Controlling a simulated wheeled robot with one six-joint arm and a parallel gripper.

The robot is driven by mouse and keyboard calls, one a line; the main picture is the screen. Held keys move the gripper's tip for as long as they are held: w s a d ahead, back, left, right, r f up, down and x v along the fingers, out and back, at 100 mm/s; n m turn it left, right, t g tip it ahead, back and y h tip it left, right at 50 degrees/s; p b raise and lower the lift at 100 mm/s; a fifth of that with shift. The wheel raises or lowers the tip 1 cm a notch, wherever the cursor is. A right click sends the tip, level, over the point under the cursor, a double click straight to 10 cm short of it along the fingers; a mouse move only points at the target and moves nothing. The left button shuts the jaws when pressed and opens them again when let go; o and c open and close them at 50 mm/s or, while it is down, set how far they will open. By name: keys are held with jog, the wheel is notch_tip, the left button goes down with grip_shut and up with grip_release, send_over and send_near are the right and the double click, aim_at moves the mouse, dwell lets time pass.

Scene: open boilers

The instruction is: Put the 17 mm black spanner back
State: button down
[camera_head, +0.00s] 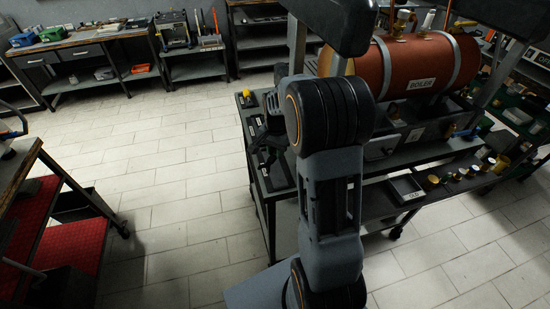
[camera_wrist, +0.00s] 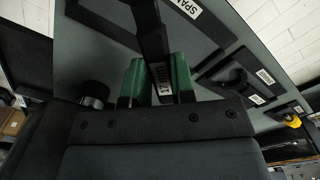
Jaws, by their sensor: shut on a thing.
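My gripper (camera_wrist: 157,84) is shut on the black spanner (camera_wrist: 152,35), which stands between its two green fingers in the wrist view. A white label on it, upside down, seems to read 17 mm. The spanner reaches up past the top edge of the picture. Below it is a grey bench top with dark flat places (camera_wrist: 205,35), one with a label that begins "SPAN". I cannot tell whether the spanner touches the surface. In the head view my gripper (camera_head: 266,130) is over the bench's left end, dark and partly hidden by my arm; the spanner is not clear there.
Another black tool (camera_wrist: 228,76) lies right of my gripper beside white labels. A yellow item (camera_head: 247,93) is at the bench's far corner. A red boiler (camera_head: 415,65) and a small labelled tray (camera_head: 405,188) are to the right. The tiled floor (camera_head: 180,150) to the left is clear.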

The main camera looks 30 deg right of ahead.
aim_at(276, 165)
jog(key=shift+f+p, duration=0.3)
jog(key=shift+f, duration=2)
jog(key=shift+f, duration=0.1)
jog(key=c, duration=1)
grip_release()
jog(key=shift+o, duration=0.2)
notch_tip(276, 165, up, 11)
jog(key=shift+d+r+b, duration=0.1)
jog(key=shift+r+b, duration=0.05)
jog(key=shift+b, duration=0.4)
jog(key=shift+s+a+r+n, duration=0.2)
jog(key=shift+s+a+r, duration=0.1)
jog(key=shift+r, duration=0.2)
jog(key=shift+s+a+r+n, duration=0.2)
jog(key=shift+a+r, duration=0.1)
jog(key=shift+r, duration=0.2)
jog(key=s+a+r+n+t, duration=0.1)
jog(key=s+a+n, duration=0.3)
jog(key=s, duration=0.4)
jog(key=s+a+r+n+t, duration=0.2)
jog(key=s+a+n, duration=0.3)
jog(key=s, duration=0.3)
jog(key=shift+a+n+t, duration=0.25)
jog(key=shift+n+t, duration=0.45)
jog(key=shift+t, duration=0.1)
